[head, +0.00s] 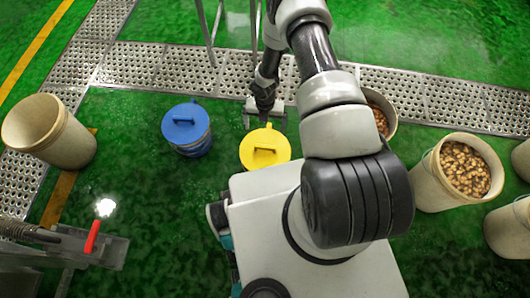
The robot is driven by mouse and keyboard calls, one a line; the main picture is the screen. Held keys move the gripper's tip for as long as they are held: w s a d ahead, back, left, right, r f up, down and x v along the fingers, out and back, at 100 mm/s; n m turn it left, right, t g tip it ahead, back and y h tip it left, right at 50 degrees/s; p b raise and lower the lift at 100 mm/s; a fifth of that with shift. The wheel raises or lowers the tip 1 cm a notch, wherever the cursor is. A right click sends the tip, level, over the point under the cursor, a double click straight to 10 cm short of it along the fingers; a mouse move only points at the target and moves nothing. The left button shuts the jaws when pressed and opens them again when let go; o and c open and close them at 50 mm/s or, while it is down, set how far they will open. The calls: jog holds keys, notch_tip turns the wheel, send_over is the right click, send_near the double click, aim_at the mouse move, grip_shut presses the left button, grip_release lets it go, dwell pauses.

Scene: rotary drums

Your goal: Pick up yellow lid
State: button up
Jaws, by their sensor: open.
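The yellow lid (259,153) is round with a raised bar handle on top. It shows in the head view near the middle, just in front of my own body. What it rests on is hidden beneath it. My gripper (265,121) is open and empty, pointing down just beyond the lid's far edge, near the metal floor grating. It appears a little above the lid, and I cannot tell the exact gap.
A blue-lidded container (186,128) stands left of the yellow lid. An empty beige bucket (65,138) is farther left. A bucket of brown pieces (456,176) stands at right, with others nearby. A machine with a red handle (93,236) is at lower left. Green floor between is clear.

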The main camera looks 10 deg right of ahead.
jog(key=b, duration=0.3)
send_over(265, 146)
notch_tip(265, 146, down, 12)
jog(key=shift+w+f, duration=0.1)
jog(key=shift+w, duration=0.05)
jog(key=shift+s+f+b, duration=0.2)
jog(key=shift+f+b, duration=0.75)
jog(key=shift+f, duration=1.8)
jog(key=shift+r, duration=0.1)
jog(key=c, duration=1.5)
